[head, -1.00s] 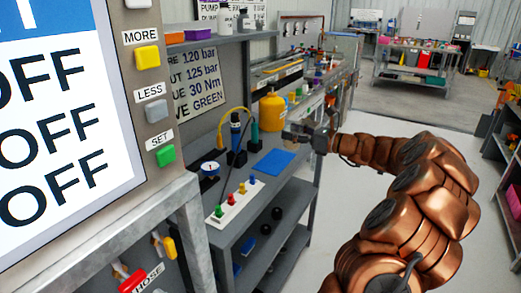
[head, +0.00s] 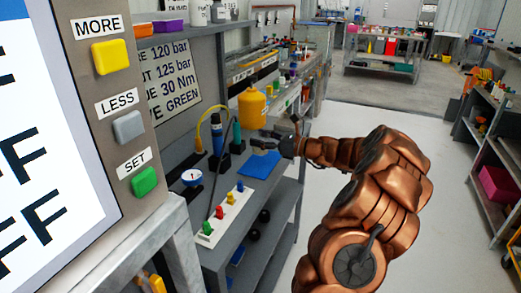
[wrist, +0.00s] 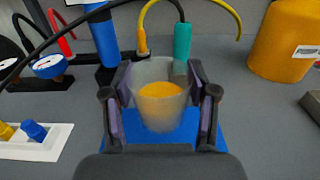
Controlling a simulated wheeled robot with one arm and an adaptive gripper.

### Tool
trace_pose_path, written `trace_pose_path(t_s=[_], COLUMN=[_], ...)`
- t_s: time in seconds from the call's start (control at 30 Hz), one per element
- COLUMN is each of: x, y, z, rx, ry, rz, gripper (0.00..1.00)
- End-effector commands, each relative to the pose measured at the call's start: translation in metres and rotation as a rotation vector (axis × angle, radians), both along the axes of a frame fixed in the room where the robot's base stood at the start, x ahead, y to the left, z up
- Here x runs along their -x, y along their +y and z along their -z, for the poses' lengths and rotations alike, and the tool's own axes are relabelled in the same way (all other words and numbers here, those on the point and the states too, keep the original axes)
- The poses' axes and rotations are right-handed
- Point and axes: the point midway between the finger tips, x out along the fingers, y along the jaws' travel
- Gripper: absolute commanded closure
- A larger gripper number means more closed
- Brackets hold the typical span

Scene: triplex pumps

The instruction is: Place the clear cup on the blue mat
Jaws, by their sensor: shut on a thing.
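The clear cup (wrist: 160,78) is between the fingers of my gripper (wrist: 160,105) in the wrist view, and the gripper is shut on it. The cup is see-through, looks upright and shows orange in its lower part. The blue mat (wrist: 132,130) lies behind and below the cup in the wrist view, partly hidden by the cup and fingers. In the head view the blue mat (head: 260,165) lies on the grey bench, and my gripper (head: 272,140) is just above it in the picture. The cup is too small to make out there. The gap between cup and mat cannot be told.
A yellow-orange jug (wrist: 286,42) stands right of the mat. A blue cylinder (wrist: 103,38), a teal cylinder (wrist: 182,42) and hoses stand behind it. A gauge (wrist: 48,67) and a white strip with coloured pegs (wrist: 38,141) are at left.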

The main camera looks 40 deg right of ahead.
Motion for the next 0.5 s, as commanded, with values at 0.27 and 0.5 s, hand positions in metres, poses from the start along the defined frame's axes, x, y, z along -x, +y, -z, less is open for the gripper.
trace_pose_path(t_s=[0.27,0.5], x=[0.0,0.0], y=[0.0,0.0], z=[0.031,0.036], rx=[-0.003,-0.001], ry=[0.002,0.0], rz=[0.001,0.001], gripper=[0.84,0.84])
